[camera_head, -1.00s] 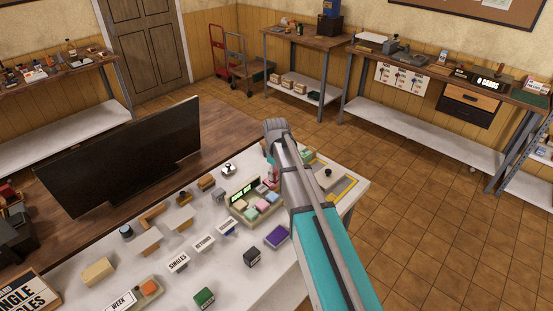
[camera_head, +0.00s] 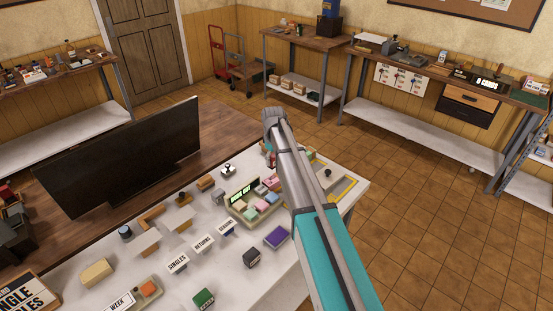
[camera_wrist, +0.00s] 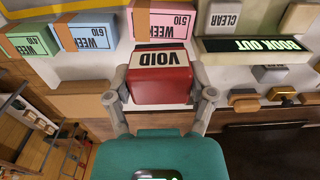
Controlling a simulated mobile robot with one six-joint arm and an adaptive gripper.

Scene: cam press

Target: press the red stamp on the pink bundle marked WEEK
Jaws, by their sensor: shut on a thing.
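In the wrist view a red stamp labelled VOID (camera_wrist: 163,83) sits between the two fingers of my gripper (camera_wrist: 163,92), which is shut on it. A pink bundle marked WEEK 510 (camera_wrist: 165,22) lies just beyond the stamp, directly above it in the picture. The stamp overlaps the bundle's near edge; I cannot tell whether they touch. A blue WEEK bundle (camera_wrist: 88,34) and a green WEEK bundle (camera_wrist: 32,40) lie to the left. In the head view my arm hides most of the gripper and the stamp.
A grey CLEAR block (camera_wrist: 224,18) and a BOOK OUT display (camera_wrist: 256,45) stand to the right of the stamp. In the head view a tray with coloured blocks (camera_head: 236,209) is left of my arm.

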